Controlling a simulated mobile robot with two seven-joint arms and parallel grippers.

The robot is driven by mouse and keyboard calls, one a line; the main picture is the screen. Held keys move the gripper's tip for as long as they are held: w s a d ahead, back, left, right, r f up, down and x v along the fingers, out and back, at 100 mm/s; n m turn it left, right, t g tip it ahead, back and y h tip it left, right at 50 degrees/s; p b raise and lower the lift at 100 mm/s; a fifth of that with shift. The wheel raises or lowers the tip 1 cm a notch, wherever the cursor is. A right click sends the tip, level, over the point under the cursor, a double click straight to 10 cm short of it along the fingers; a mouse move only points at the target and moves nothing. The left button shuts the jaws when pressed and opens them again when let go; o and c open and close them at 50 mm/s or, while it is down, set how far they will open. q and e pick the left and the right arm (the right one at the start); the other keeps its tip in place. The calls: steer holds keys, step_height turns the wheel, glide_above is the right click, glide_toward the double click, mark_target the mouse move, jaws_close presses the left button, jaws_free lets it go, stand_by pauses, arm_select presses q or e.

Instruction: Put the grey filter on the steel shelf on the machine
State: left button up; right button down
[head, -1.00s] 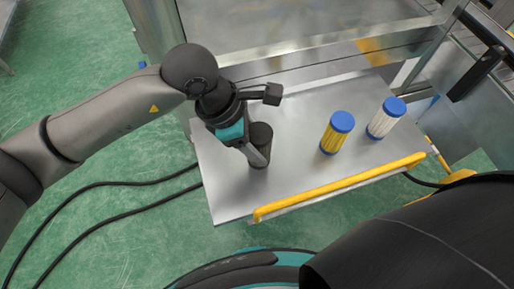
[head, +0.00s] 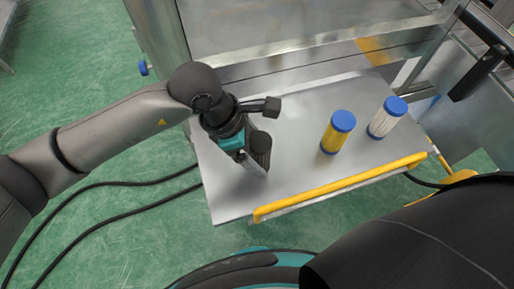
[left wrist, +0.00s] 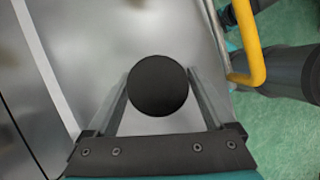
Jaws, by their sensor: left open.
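The grey filter (head: 261,148) is a dark upright cylinder on the steel shelf (head: 225,200), at its left part. In the left wrist view its round black top (left wrist: 158,86) lies between the two fingers. My left gripper (head: 252,168) is open around the filter, with a finger on each side; the fingers appear apart from it. The gripper hides part of the filter in the head view. My right gripper is not in view.
A yellow filter (head: 337,132) and a white filter (head: 387,118), both with blue caps, stand to the right on the shelf. A yellow handle bar (head: 340,187) runs along the front edge. The machine frame (head: 290,55) rises behind. Black cables lie on the green floor.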

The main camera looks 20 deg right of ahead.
arm_select(q)
steer(key=shift+r, duration=0.15)
steer(key=v, duration=1.2)
steer(key=shift+p, duration=0.35)
